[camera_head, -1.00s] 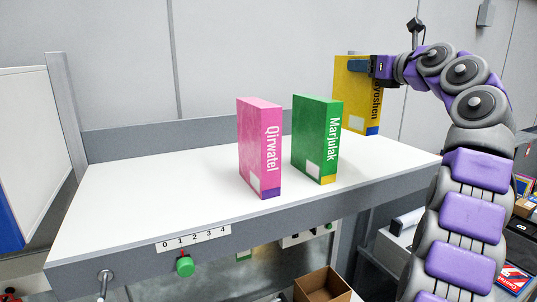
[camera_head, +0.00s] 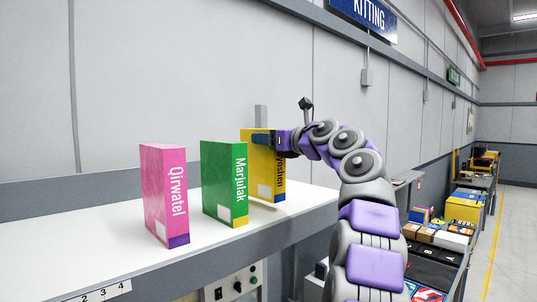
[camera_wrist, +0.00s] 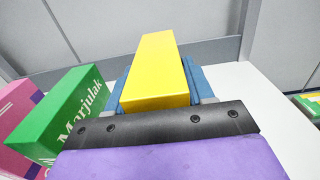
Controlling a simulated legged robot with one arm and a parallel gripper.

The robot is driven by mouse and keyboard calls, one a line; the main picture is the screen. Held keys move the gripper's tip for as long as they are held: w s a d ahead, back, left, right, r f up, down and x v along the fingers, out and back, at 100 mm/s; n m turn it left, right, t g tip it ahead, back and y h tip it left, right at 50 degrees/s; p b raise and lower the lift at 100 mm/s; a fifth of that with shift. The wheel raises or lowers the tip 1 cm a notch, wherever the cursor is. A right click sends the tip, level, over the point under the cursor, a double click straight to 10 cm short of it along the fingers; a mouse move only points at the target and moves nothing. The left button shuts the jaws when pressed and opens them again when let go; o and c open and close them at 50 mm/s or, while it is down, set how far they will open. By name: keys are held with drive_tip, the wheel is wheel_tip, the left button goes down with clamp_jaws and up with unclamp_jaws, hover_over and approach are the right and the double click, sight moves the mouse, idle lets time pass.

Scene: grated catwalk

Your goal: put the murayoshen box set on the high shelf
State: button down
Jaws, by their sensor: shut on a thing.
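The yellow murayoshen box set (camera_head: 265,180) stands upright at the right of the white table, with part of its lettering hidden behind my gripper. My gripper (camera_head: 262,138) is shut on its upper part. In the wrist view the yellow box (camera_wrist: 155,75) sits between the two blue fingers (camera_wrist: 160,85). I cannot tell whether its base touches the table. No high shelf can be made out for certain in these frames.
A green Marjulak box (camera_head: 222,180) stands just left of the yellow one, and a pink Qirwatel box (camera_head: 163,195) stands further left. Both are on the white table (camera_head: 110,240). To the right, racks with boxes (camera_head: 440,235) line the wall beside an open aisle (camera_head: 505,240).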

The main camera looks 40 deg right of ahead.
wheel_tip(320, 180, down, 2)
drive_tip(key=shift+s+f+b, duration=0.1)
drive_tip(key=shift+f+b, duration=0.15)
drive_tip(key=shift+b, duration=0.15)
drive_tip(key=shift+c, duration=2.1)
unclamp_jaws()
drive_tip(key=s+b, duration=0.2)
drive_tip(key=s, duration=1)
drive_tip(key=shift+d, duration=0.45)
